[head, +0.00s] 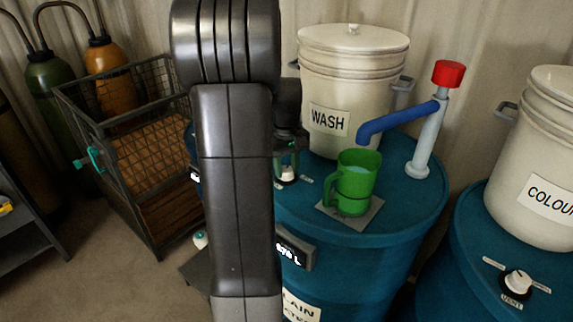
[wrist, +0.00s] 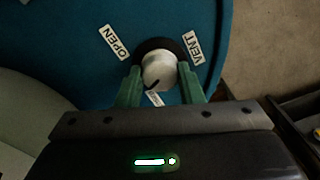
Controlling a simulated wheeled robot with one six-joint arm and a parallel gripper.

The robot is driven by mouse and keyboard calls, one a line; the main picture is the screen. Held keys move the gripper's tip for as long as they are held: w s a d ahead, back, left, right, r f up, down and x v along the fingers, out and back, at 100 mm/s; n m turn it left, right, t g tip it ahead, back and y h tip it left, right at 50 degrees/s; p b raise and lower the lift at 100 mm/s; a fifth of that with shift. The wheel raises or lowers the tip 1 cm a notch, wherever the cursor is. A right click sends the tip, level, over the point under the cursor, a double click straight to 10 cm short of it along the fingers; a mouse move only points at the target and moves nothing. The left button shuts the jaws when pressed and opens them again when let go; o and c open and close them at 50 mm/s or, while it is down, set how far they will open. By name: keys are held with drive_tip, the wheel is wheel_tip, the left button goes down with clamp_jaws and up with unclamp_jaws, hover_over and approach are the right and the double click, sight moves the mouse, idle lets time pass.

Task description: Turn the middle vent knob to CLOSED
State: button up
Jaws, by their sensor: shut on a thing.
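The middle vent knob (wrist: 158,72) is white with a dark mark and sits on a black base on the blue drum (head: 411,205). In the wrist view its mark points down and slightly left, towards a small label (wrist: 155,99) that is partly hidden and unreadable. The OPEN label (wrist: 114,42) is up and left of the knob, and the VENT label (wrist: 195,47) is up and right. My gripper (wrist: 160,76) has its green fingers shut on the knob, one on each side. In the head view the knob (head: 287,174) shows small beneath the gripper.
A WASH bucket (head: 352,85), a green jug (head: 355,183) on a grey pad, and a blue spout (head: 395,122) with a red top share the drum's lid. Another drum on the right carries a bucket and a vent knob (head: 518,282). A wire crate (head: 130,150) stands left.

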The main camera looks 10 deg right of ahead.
sight(286, 169)
drive_tip(key=shift+n+p, duration=0.3)
drive_tip(key=shift+n, duration=2)
drive_tip(key=o, duration=1)
drive_tip(key=shift+r, duration=0.1)
wheel_tip(286, 169, up, 14)
drive_tip(key=shift+f, duration=0.3)
wheel_tip(286, 169, down, 14)
drive_tip(key=shift+r, duration=0.15)
